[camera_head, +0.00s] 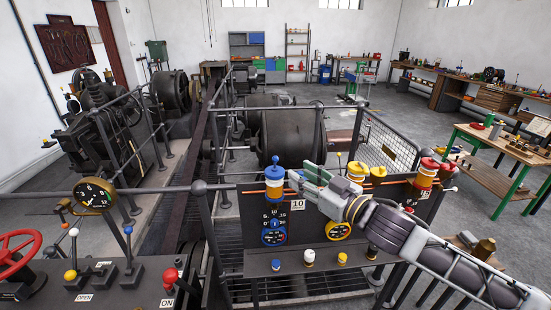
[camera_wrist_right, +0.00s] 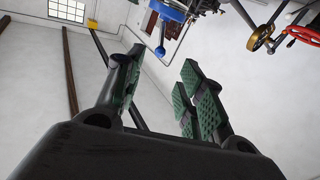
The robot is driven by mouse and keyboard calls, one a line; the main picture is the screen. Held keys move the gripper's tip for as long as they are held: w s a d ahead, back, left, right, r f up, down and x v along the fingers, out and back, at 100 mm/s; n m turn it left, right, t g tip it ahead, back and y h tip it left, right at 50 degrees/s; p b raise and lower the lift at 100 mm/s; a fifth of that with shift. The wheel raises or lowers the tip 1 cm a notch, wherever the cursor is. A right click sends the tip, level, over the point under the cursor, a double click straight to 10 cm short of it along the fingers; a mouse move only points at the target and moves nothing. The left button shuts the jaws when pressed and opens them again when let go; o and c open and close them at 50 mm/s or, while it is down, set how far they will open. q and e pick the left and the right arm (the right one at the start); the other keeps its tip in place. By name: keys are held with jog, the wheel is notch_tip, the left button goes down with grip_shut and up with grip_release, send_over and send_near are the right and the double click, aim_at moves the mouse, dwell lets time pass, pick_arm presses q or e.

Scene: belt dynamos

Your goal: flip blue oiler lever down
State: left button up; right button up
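The blue oiler (camera_head: 274,190) has a blue and orange body and stands on the top edge of the dark panel. In the head view its small blue-tipped lever (camera_head: 275,159) sticks up at the top. In the right wrist view the blue ball of the lever (camera_wrist_right: 160,51) shows beyond the fingertips, below part of the blue body (camera_wrist_right: 168,11). My right gripper (camera_head: 302,176) is just right of the oiler, pointing left toward it. Its fingers are apart in the right wrist view (camera_wrist_right: 160,82), with nothing between them. My left gripper is out of view.
A blue gauge (camera_head: 273,234) and a yellow gauge (camera_head: 338,231) are on the panel below. A railing (camera_head: 230,185) runs along the panel top. A lever console (camera_head: 100,285) stands at left.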

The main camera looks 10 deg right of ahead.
aim_at(275, 162)
jog(key=shift+p+x, duration=1.75)
jog(key=shift+x, duration=3.9)
jog(key=shift+a, duration=0.1)
grip_shut()
